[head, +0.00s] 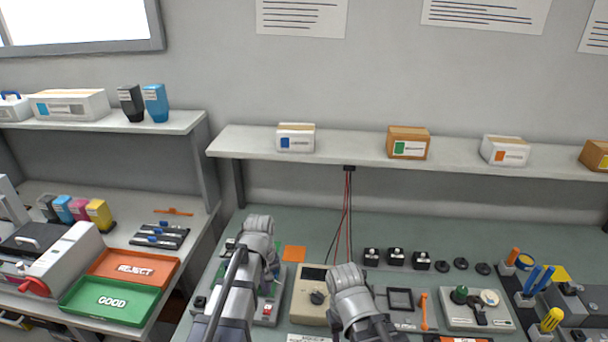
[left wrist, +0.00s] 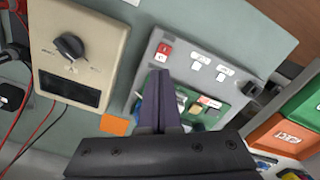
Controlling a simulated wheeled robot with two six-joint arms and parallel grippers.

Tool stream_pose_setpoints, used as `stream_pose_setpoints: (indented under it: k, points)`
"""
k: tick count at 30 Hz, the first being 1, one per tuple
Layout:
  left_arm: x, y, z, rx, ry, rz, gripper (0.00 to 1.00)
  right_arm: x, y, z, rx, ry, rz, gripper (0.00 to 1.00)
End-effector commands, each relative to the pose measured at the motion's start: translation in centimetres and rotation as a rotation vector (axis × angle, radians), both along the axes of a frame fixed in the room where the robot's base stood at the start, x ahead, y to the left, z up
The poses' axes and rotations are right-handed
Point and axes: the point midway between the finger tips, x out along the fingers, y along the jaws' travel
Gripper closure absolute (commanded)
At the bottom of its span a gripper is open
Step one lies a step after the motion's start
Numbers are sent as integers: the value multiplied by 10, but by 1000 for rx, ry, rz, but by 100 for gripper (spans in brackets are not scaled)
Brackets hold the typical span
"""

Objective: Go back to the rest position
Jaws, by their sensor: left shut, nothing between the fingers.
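My left gripper (head: 270,268) is over the grey test fixture (head: 268,312) at the front left of the bench. In the left wrist view my left gripper (left wrist: 160,76) is shut, with its dark fingers together and nothing between them. The fingers cover part of the fixture's green board, and the fixture's grey face (left wrist: 188,52) shows behind them. Whether the fingers touch the fixture I cannot tell. My right arm reaches in at the middle of the head view, and its gripper is not visible.
A beige box with a black knob (head: 312,296) stands between my arms. The green tray (head: 122,308) and orange tray (head: 160,280) lie on the left bench. A shelf (head: 365,171) with boxes runs along the wall. Tools and black parts fill the right side.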

Motion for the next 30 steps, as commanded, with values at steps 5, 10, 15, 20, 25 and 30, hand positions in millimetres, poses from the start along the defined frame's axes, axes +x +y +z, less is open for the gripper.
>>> stream_pose_setpoints:
  k: [5, 10, 15, 20, 25, 30]
  points:
    - [-56, -47, 0, 31, 20, -277, 100, 0, 0, 0, 0, 0, 0, 50]
    - [-112, -85, 1, 68, 47, -605, 100, 0, 0, 0, 0, 0, 0, 50]
    - [-140, -100, 1, 89, 65, -782, 100, 0, 0, 0, 0, 0, 0, 50]
    - [-142, -102, 1, 92, 68, -810, 100, 0, 0, 0, 0, 0, 0, 50]
    - [-141, -102, 1, 91, 68, -807, 100, 0, 0, 0, 0, 0, 0, 50]
    - [-141, -102, 1, 92, 67, -805, 100, 0, 0, 0, 0, 0, 0, 50]
